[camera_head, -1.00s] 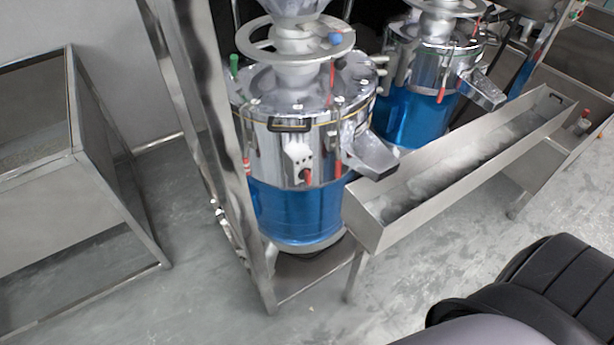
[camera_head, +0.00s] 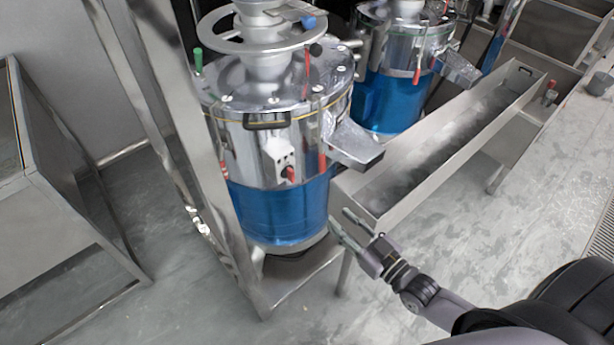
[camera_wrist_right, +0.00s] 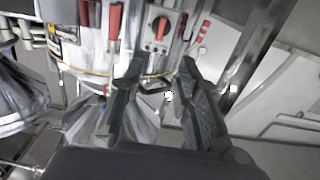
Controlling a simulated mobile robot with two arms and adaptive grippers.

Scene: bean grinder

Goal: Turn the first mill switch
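The first mill (camera_head: 275,130) is a chrome and blue drum in the middle of the head view. Its switch (camera_head: 289,174) is a red knob on a small pale plate on the drum's front. The switch also shows in the right wrist view (camera_wrist_right: 159,27), upper middle, beyond the fingertips. My right gripper (camera_head: 338,221) is open and empty, in front of the mill, lower and to the right of the switch and apart from it. Its two dark fingers (camera_wrist_right: 162,68) are spread in the wrist view. My left gripper is not in view.
A long metal trough (camera_head: 450,140) runs right of the mill, close to my right gripper. A second blue mill (camera_head: 390,95) stands behind. A steel frame post (camera_head: 185,150) rises left of the first mill. A metal table (camera_head: 50,220) stands far left.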

